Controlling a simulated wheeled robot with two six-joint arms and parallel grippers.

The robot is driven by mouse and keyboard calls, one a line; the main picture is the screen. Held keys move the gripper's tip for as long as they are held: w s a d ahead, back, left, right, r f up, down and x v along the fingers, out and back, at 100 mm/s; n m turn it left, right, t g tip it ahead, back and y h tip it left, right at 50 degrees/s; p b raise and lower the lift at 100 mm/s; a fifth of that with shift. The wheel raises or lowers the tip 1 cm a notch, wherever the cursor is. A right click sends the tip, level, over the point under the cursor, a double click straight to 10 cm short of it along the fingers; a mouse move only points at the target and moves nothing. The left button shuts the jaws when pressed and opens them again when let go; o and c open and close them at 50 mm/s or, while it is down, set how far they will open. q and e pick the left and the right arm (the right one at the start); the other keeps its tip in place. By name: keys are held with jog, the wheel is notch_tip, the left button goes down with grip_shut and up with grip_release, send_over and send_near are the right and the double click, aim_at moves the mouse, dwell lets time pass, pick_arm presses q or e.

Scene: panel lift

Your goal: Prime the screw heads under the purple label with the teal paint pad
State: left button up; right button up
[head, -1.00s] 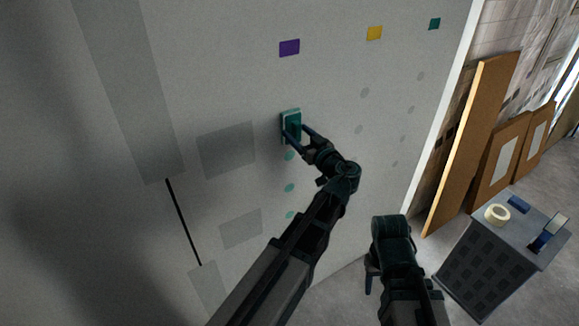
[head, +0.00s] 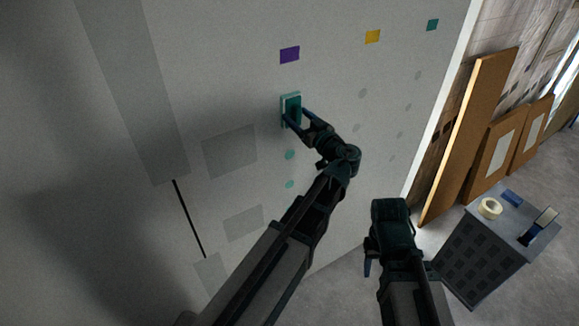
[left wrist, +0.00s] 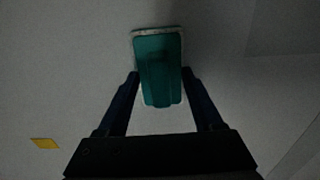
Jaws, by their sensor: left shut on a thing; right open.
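The teal paint pad (head: 291,102) is in the jaws of my left gripper (head: 297,119), which is shut on it. The pad is upright, facing the grey wall panel (head: 230,60), below the purple label (head: 290,54). It also fills the middle of the left wrist view (left wrist: 158,70), with a pale rim. I cannot tell whether it touches the panel. Below it in the same column are a teal-coated screw head (head: 290,155) and another teal one (head: 289,184). The pad hides whatever lies behind it. My right gripper (head: 378,258) is open and empty, low and right.
Grey screw heads run under the yellow label (head: 372,36) and the teal label (head: 432,25). A grey cart (head: 483,250) with a tape roll (head: 490,208) stands lower right. Boards (head: 470,135) lean behind the panel's right edge. Floor between is clear.

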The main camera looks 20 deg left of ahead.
pick_arm(q)
jog(key=shift+f, duration=0.1)
jog(key=v, duration=0.7)
dwell(0.4)
dwell(0.4)
